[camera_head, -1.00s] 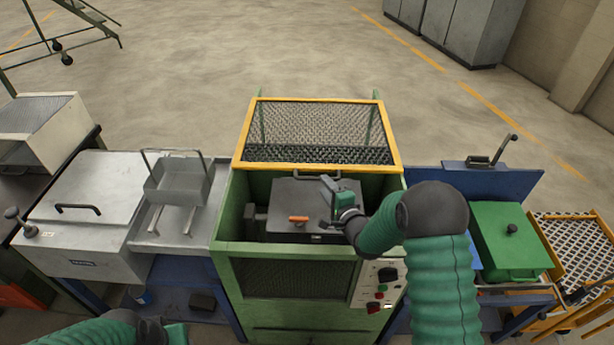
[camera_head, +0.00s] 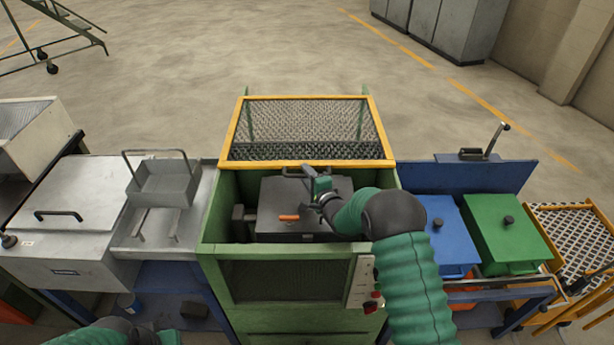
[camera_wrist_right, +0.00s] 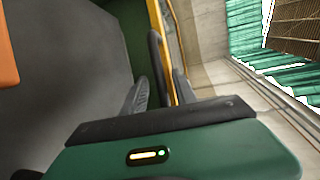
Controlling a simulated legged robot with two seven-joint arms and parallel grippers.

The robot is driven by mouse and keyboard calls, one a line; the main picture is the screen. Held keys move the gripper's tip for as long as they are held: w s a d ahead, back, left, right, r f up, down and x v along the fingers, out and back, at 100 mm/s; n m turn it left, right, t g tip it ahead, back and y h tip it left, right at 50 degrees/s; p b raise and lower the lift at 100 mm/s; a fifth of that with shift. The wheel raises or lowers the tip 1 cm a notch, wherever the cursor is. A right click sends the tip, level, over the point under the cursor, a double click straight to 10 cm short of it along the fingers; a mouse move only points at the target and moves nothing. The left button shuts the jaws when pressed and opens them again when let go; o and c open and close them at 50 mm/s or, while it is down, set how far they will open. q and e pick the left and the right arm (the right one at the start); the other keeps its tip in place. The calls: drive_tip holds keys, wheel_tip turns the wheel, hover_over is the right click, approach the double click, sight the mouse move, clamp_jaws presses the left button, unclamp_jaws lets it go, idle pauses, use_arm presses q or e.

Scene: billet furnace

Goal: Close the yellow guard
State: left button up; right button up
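The yellow guard (camera_head: 310,163), a yellow frame with wire mesh, stands raised at the back of the green machine (camera_head: 225,250), whose top is uncovered. A dark handle (camera_head: 292,174) sits on the guard's lower front bar. My right gripper (camera_head: 309,176) is at this handle. In the right wrist view the dark handle bar (camera_wrist_right: 155,55) passes between the two spread fingers of my right gripper (camera_wrist_right: 160,88); contact is unclear. My left gripper (camera_head: 158,334) is only partly in view at the bottom left, and its fingers cannot be made out.
Inside the machine lies a dark grey block (camera_head: 300,205) with an orange handle (camera_head: 289,217). A grey metal tray (camera_head: 165,185) stands on the left bench. Blue (camera_head: 450,240) and green (camera_head: 505,230) lidded boxes are on the right. The floor behind the machine is clear.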

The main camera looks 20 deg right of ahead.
drive_tip(key=shift+s+d, duration=0.1)
drive_tip(key=shift+d, duration=0.05)
drive_tip(key=shift+c, duration=1.3)
clamp_jaws()
drive_tip(key=shift+a, duration=0.2)
drive_tip(key=shift+s+a+f, duration=0.1)
drive_tip(key=shift+s, duration=0.05)
